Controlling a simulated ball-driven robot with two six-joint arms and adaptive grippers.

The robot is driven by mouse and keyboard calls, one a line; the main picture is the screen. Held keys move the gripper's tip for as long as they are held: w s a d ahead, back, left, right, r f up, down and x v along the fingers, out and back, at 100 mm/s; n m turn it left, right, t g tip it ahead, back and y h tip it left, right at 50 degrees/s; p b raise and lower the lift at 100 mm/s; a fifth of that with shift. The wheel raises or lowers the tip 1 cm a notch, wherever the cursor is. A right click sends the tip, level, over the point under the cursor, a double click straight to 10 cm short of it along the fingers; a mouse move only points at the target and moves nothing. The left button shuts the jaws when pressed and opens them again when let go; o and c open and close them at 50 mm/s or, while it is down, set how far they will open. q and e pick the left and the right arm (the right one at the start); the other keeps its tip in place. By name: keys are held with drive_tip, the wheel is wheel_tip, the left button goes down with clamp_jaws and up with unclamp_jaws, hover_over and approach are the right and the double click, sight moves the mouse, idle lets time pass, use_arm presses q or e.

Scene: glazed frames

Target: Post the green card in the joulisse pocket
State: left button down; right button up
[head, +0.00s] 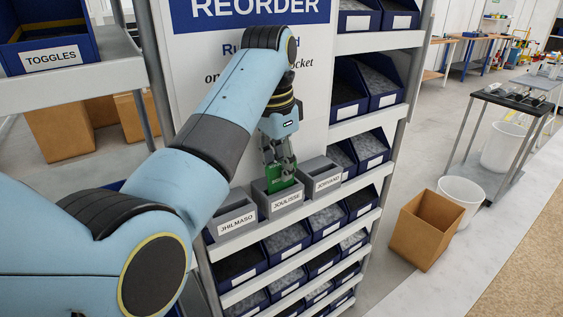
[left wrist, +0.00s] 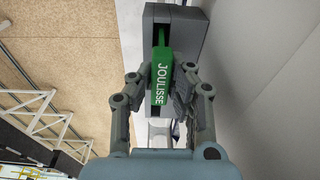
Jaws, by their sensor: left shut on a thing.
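The green card (head: 283,181) is held upright between the fingers of my left gripper (head: 281,165), which is shut on it. In the left wrist view the card (left wrist: 161,82) reads JOULISSE, and the gripper (left wrist: 160,84) has a finger on each side of it. The grey joulisse pocket (head: 287,200) is the middle one of three labelled pockets. The card is over its mouth, and its lower end appears to be at or inside the opening; I cannot tell how deep. The pocket (left wrist: 188,28) also shows beyond the card in the left wrist view. My right gripper is not in view.
The JHILMASO pocket (head: 236,222) stands to the left and another labelled grey pocket (head: 326,183) to the right. A white panel headed REORDER (head: 195,70) rises behind. Shelves of blue bins lie below and to the right. A cardboard box (head: 425,230) stands on the floor.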

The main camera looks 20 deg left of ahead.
use_arm(q)
drive_tip(key=c, duration=1.2)
unclamp_jaws()
